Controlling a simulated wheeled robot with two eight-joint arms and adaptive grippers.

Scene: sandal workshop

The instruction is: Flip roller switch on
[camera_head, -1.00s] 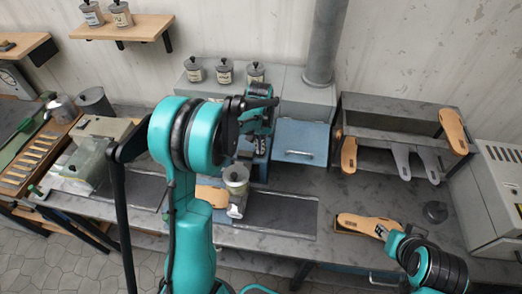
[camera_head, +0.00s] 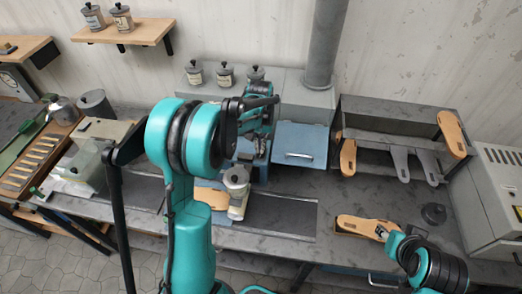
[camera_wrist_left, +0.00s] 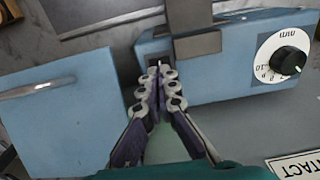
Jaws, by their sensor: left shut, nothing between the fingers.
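The blue roller machine shows in the left wrist view (camera_wrist_left: 228,75), with a white dial marked mm (camera_wrist_left: 284,60) and a dark switch recess (camera_wrist_left: 156,63) at its left end. My left gripper (camera_wrist_left: 155,75) is shut and empty. Its fingertips are at the recess and partly cover it, so the switch position and any contact cannot be told. In the head view the left gripper (camera_head: 261,147) points down at the machine, largely behind my arm. My right gripper (camera_head: 383,233) is at the right end of a tan sole (camera_head: 360,226); its finger state is unclear.
A blue box with a handle (camera_head: 301,146) stands right of the machine. A lidded jar (camera_head: 237,183) stands in front, near a dark mat (camera_head: 283,214). A rack (camera_head: 390,117) with several soles stands at the back right. A grey cabinet (camera_head: 492,195) is at the far right.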

